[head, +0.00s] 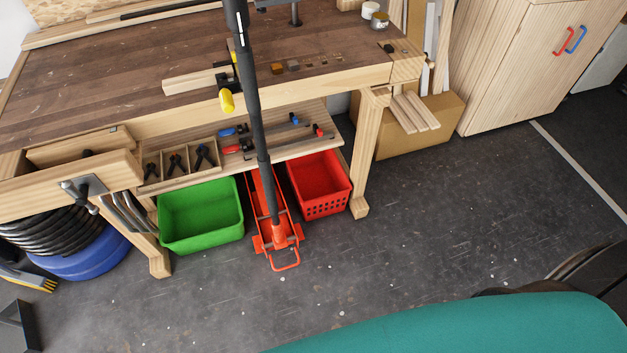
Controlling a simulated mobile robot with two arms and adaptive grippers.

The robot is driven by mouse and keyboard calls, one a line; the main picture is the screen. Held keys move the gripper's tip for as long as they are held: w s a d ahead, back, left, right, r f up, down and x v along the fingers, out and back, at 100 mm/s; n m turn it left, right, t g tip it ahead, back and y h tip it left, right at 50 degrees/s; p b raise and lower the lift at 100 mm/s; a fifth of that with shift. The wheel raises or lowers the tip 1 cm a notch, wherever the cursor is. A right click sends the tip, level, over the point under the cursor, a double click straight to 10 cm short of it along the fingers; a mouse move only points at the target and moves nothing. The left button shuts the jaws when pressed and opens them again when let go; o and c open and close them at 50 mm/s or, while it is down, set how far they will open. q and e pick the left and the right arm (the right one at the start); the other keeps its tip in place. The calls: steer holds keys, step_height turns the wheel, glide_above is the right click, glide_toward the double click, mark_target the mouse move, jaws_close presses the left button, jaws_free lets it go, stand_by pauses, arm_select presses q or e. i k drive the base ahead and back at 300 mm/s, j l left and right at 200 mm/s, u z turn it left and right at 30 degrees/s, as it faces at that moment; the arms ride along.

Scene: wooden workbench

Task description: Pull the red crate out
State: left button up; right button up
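The red crate (325,208) stands on the floor under the right end of the workbench. It is an open plastic basket with holes in its front wall, and it looks empty. Its back part is under the bench's lower shelf. The right bench leg (367,155) is close on its right. A red floor jack (277,237) stands close on its left, and its long black handle rises past the bench front. Neither of my grippers shows in the head view.
A green crate (201,222) stands left of the jack. The lower shelf (300,148) holds clamps and small tools above the crates. Dark floor in front of the red crate is clear. A large teal surface (450,328) fills the bottom right. A cardboard box (410,140) stands right of the bench leg.

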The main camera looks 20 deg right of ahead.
mark_target(321, 187)
steer(key=i+l, duration=0.4)
steer(key=l, duration=0.15)
steer(key=i+l, duration=0.4)
steer(key=l, duration=0.15)
steer(key=i+l, duration=0.45)
steer(key=l, duration=0.15)
